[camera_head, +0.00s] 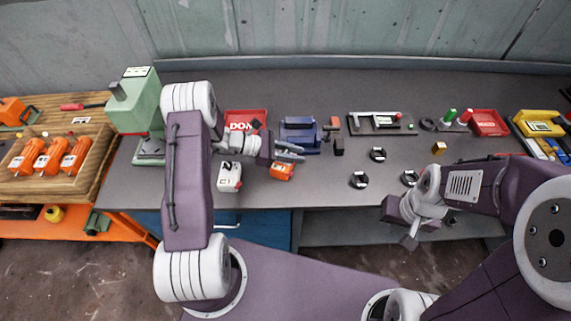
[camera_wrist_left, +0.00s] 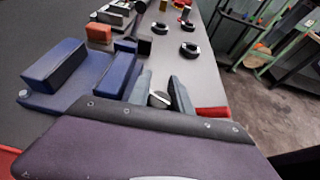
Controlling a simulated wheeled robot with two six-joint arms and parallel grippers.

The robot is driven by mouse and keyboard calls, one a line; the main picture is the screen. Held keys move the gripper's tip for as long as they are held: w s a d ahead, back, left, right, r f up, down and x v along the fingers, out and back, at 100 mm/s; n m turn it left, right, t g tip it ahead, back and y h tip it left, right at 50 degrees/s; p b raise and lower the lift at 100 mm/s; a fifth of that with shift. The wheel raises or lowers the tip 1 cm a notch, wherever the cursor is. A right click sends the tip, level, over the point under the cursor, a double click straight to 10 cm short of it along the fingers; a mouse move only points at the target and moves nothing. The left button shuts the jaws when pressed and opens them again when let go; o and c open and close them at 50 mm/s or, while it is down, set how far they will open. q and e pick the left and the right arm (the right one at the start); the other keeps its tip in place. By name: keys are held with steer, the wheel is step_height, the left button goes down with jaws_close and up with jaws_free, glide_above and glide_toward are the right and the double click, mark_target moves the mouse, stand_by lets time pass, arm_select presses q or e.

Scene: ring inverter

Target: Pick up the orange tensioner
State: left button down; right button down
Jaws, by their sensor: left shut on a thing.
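The orange tensioner (camera_head: 282,171) shows at the fingertips of my left gripper (camera_head: 290,153), near the table's front edge. The fingers and wrist cover part of it. In the left wrist view, my left gripper (camera_wrist_left: 160,92) has a small pale and dark round part between its fingers, and a reddish-orange patch (camera_wrist_left: 212,112) shows past the palm. The gripper is shut on the tensioner; whether it touches the table is unclear. My right gripper (camera_head: 409,242) hangs in front of the table's edge at the right; its finger gap is too small to judge.
A blue fixture (camera_head: 301,136) stands just behind the left gripper. A white labelled block (camera_head: 229,177) is to its left, and a red tray (camera_head: 246,118) lies behind. Several black ring parts (camera_head: 359,180) lie to the right. A wooden tray (camera_head: 93,177) with orange motors is far left.

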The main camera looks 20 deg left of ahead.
arm_select(q)
steer(key=shift+s+f, duration=0.2)
steer(key=shift+f, duration=0.1)
stand_by(0.4)
steer(key=r, duration=0.4)
steer(key=shift+w+r, duration=0.2)
steer(key=shift+w, duration=0.1)
steer(key=d+r, duration=0.3)
steer(key=d, duration=0.2)
steer(key=s+d+r+b, duration=0.1)
steer(key=d+r, duration=0.3)
steer(key=d, duration=0.2)
steer(key=shift+s+d, duration=0.25)
steer(key=shift+s, duration=0.05)
